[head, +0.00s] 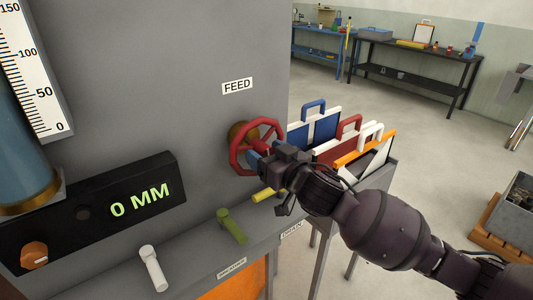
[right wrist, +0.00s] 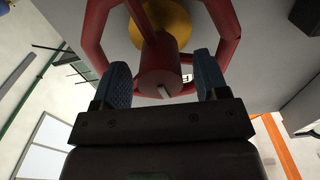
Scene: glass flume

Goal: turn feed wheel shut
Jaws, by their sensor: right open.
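The red feed wheel (head: 233,158) stands on the grey panel, on a brass-coloured mount (head: 242,133), below a FEED label (head: 237,86). My right gripper (head: 256,158) is at the wheel's front. In the right wrist view the gripper (right wrist: 165,82) is open, its blue fingers on either side of the wheel's red hub (right wrist: 158,68). I see a gap between fingers and hub. The wheel's red rim (right wrist: 95,30) passes beyond the fingers. In the head view the gripper hides the wheel's lower right. My left gripper is not in view.
A display (head: 140,200) reads 0 MM. White (head: 153,268), green (head: 232,226) and yellow (head: 268,195) handles stick out along the ledge below. Right of the panel, a rack holds blue (head: 325,128), red and orange-edged boards. Open floor lies beyond.

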